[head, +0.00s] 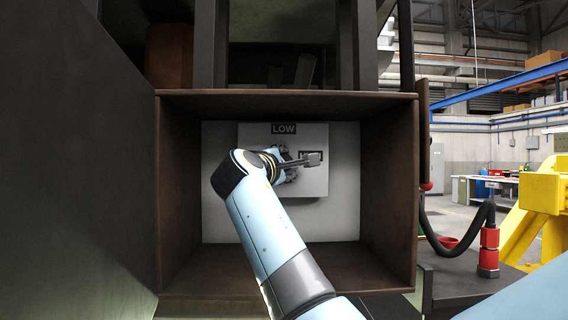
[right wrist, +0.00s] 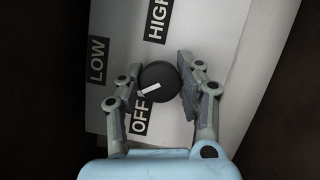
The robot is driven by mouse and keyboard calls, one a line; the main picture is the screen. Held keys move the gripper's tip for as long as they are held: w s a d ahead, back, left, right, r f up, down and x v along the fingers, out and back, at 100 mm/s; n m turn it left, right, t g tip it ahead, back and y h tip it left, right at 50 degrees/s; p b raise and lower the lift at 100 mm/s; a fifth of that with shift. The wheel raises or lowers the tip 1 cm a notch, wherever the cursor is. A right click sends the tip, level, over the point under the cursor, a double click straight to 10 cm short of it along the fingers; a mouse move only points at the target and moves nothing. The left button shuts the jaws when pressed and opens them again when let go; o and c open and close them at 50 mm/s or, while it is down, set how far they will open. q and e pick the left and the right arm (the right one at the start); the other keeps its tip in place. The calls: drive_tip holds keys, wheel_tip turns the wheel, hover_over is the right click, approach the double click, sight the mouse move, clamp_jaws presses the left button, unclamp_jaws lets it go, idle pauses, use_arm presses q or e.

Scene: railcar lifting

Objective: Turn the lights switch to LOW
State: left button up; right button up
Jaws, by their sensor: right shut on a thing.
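The lights switch is a round black knob (right wrist: 160,82) with a white pointer mark, on a pale panel (right wrist: 235,30). The labels LOW (right wrist: 97,60), HIGH (right wrist: 157,20) and OFF (right wrist: 140,113) stand around it. The pointer slants to the lower left in the right wrist view, between OFF and LOW. My right gripper (right wrist: 158,92) is shut on the knob, one finger on each side. In the head view the panel (head: 312,185) is at the back of an open box. My right gripper (head: 290,168) there hides the knob and part of a label. My left gripper is not in view.
The brown box (head: 390,180) has walls on all sides and is open at the front. A dark panel (head: 75,150) stands to its left. A black hose (head: 445,245) with red fittings and a yellow frame (head: 540,215) are at the right.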

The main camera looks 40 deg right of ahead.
drive_tip(key=m+g+y+p, duration=0.1)
drive_tip(key=m, duration=0.3)
drive_tip(key=shift+m+g+y+p, duration=0.3)
drive_tip(key=shift+m+y+p, duration=0.4)
drive_tip(key=shift+m, duration=0.5)
drive_tip(key=shift+f, duration=0.1)
drive_tip(key=o, duration=1.2)
drive_tip(key=shift+c, duration=0.2)
drive_tip(key=v, duration=0.7)
drive_tip(key=shift+s+a, duration=0.2)
